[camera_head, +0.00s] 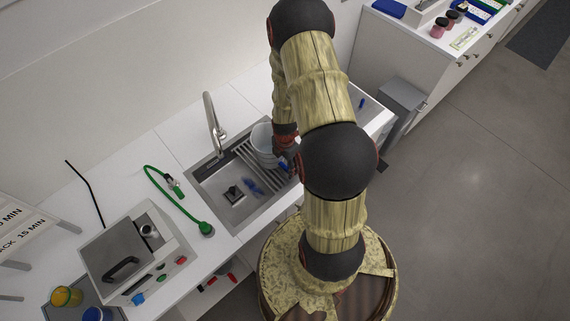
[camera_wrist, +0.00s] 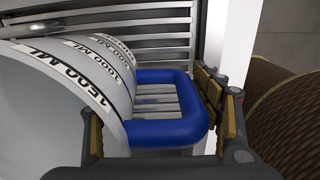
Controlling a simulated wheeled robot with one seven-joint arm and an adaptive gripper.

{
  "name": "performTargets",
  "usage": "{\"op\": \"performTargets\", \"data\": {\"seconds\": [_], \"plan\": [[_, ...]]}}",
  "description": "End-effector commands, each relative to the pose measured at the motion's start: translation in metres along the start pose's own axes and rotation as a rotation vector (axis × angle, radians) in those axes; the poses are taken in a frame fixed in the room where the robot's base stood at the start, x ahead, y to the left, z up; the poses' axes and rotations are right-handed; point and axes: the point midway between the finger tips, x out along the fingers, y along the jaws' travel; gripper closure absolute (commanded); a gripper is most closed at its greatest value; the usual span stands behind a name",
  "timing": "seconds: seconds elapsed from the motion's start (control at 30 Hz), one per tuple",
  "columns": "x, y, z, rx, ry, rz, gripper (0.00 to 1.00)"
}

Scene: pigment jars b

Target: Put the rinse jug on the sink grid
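The rinse jug (camera_head: 263,143) is a white vessel with black volume marks and a blue handle. It is at the right part of the sink, over the slatted sink grid (camera_head: 252,166); I cannot tell for certain that its base rests on the slats. In the wrist view the jug (camera_wrist: 48,100) fills the left side, with the blue handle (camera_wrist: 190,128) and the grid slats (camera_wrist: 160,35) behind. My gripper (camera_wrist: 155,108) has its fingers wide apart on either side of the handle, not closed on it. In the head view my gripper (camera_head: 290,160) is partly hidden by my arm.
The tap (camera_head: 213,125) stands behind the sink (camera_head: 215,205), with a small black item (camera_head: 234,194) and blue pieces (camera_head: 254,187) in the basin. A green hose (camera_head: 180,208) and a grey lidded device (camera_head: 130,255) lie left. A grey bin (camera_head: 402,105) stands right.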

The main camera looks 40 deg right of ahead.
Motion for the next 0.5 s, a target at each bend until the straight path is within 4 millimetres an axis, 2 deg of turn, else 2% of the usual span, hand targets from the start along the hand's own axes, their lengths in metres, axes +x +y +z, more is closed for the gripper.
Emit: {"op": "performTargets", "data": {"seconds": [0.1, 0.37, 0.5], "plan": [[-0.0001, 0.0001, 0.0, 0.0, 0.0, 0.0, 0.27], [-0.0004, 0.0001, 0.0001, 0.0, 0.0, 0.0, 0.27], [-0.0066, 0.001, 0.0005, 0.0, -0.001, 0.002, 0.27]]}}
